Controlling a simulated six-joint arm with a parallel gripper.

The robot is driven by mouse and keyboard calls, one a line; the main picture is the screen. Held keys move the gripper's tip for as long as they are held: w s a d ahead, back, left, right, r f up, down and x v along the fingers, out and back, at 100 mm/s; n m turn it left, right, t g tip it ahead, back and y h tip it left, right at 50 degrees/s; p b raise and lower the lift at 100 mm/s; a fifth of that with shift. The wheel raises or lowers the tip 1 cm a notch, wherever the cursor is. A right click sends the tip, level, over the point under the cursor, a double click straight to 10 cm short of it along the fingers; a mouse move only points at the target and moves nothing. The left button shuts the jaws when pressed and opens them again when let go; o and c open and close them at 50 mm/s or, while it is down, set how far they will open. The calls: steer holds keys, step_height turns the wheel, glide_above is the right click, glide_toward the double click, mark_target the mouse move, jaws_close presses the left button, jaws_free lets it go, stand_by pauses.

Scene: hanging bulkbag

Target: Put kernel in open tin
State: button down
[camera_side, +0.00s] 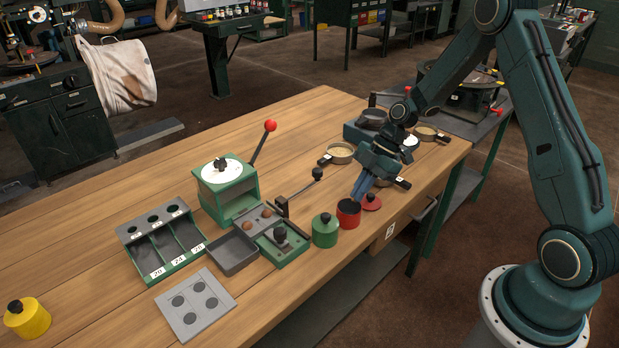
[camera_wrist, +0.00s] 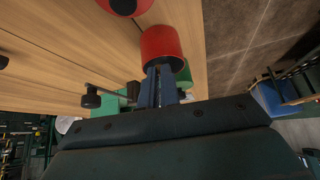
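The open tin (camera_side: 348,215) is red with a dark, uncovered mouth. It stands near the front edge of the bench, and its side also shows in the wrist view (camera_wrist: 160,42). Its red lid (camera_side: 371,203) with a knob lies flat just right of it, and part of it shows at the top of the wrist view (camera_wrist: 122,5). My gripper (camera_side: 357,197) points down at the tin, its blue fingertips just above and to the right of the mouth. In the wrist view its fingers (camera_wrist: 161,72) look close together. I cannot make out a kernel; anything between the fingertips is hidden.
A lidded green tin (camera_side: 325,231) stands close left of the red tin. Further left are a green lever press (camera_side: 228,185), a grey tray (camera_side: 233,252), a numbered sorting rack (camera_side: 163,243) and a yellow tin (camera_side: 27,318). Small pans (camera_side: 341,153) stand behind my gripper.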

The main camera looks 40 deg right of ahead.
steer(key=shift+f, duration=0.1)
steer(key=c, duration=1.6)
jaws_free()
steer(key=shift+o, duration=0.2)
steer(key=shift+d, duration=0.1)
steer(key=v, duration=1.3)
steer(key=shift+d+r, duration=0.15)
steer(key=shift+r, duration=0.2)
steer(key=shift+s, duration=0.1)
